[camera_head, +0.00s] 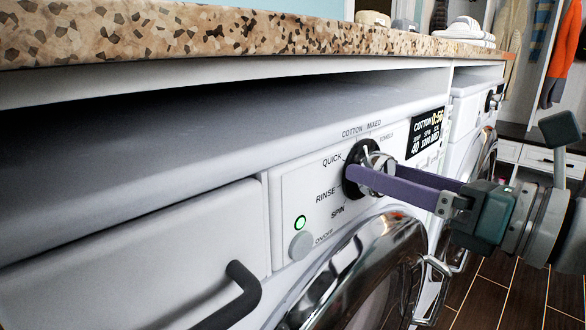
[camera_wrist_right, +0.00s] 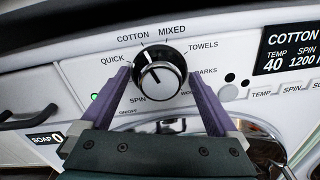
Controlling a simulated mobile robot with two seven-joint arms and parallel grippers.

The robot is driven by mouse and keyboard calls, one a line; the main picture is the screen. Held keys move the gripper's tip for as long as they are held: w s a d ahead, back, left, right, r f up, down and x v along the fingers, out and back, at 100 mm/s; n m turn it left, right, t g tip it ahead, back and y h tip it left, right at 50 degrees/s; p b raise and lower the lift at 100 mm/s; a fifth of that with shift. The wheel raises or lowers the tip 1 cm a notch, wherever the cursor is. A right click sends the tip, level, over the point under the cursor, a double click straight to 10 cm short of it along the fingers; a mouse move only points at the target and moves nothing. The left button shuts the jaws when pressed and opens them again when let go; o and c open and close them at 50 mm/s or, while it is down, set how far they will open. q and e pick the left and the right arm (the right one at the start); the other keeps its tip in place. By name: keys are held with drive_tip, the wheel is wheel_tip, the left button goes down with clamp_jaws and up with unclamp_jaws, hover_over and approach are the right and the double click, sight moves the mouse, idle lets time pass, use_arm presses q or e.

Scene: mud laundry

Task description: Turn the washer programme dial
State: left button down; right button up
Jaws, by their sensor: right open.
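The washer programme dial (camera_head: 381,163) is a round chrome-faced knob with a black base on the white washer panel. It also shows in the right wrist view (camera_wrist_right: 161,77), with labels such as QUICK, COTTON, MIXED, TOWELS and SPIN around it. A white line on it points up and slightly left, near COTTON. My right gripper (camera_head: 372,174) is open, its two purple fingers on either side of the dial. In the right wrist view the gripper (camera_wrist_right: 159,78) has narrow gaps to the dial; contact cannot be told. The fingers partly cover labels. My left gripper is not in view.
The display (camera_head: 425,132) reads COTTON. A green-lit light (camera_head: 300,223) sits above the on/off button (camera_head: 301,245). Below are the chrome-rimmed door (camera_head: 345,262) and a dark drawer handle (camera_head: 243,290). A speckled countertop (camera_head: 200,32) overhangs the washer. A second machine stands farther right.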

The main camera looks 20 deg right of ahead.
drive_tip(key=b+v, duration=0.1)
drive_tip(key=v, duration=0.9)
drive_tip(key=shift+b, duration=0.35)
